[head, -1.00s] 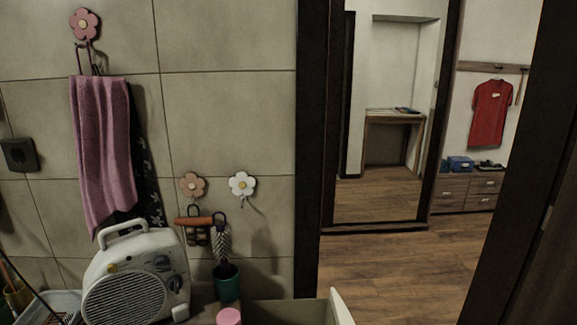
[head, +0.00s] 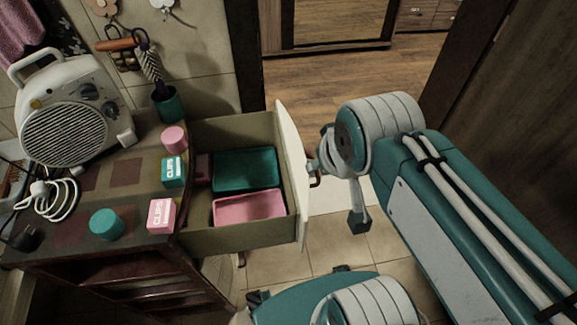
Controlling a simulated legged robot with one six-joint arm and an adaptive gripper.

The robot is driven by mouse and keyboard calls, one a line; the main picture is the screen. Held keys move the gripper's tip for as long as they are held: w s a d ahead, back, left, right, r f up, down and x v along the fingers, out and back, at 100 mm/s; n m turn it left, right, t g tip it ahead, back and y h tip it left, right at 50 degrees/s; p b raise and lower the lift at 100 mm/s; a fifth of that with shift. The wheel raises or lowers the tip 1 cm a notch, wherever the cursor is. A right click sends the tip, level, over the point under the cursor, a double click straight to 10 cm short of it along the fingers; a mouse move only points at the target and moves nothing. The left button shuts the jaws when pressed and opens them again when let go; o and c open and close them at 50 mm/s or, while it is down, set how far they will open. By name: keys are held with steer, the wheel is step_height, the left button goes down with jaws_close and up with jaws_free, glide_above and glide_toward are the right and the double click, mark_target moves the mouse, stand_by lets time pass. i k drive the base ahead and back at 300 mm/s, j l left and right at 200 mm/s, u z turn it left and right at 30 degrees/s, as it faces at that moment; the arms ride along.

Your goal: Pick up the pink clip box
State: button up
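The pink clip box (head: 161,216) is a small pink box with white "CLIPS" lettering. It sits on the dark cabinet top, close to the open drawer's left side. My gripper (head: 338,190) is at the right, beyond the drawer's white front panel and close to its handle. It is well apart from the pink clip box. One dark fingertip shows hanging down; the other finger is not clear, so I cannot tell how far the gripper is open. I see nothing held in it.
The open drawer (head: 235,240) holds a teal tray (head: 245,168) and a pink tray (head: 250,206). A teal clip box (head: 173,172), pink cylinder (head: 174,138), teal cylinder (head: 106,224), white cable (head: 55,203) and heater (head: 65,125) stand on the cabinet. The brush holder (head: 167,104) is behind.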

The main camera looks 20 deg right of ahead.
mark_target(161, 219)
steer(key=i+l+u, duration=0.1)
steer(key=l+u, duration=0.7)
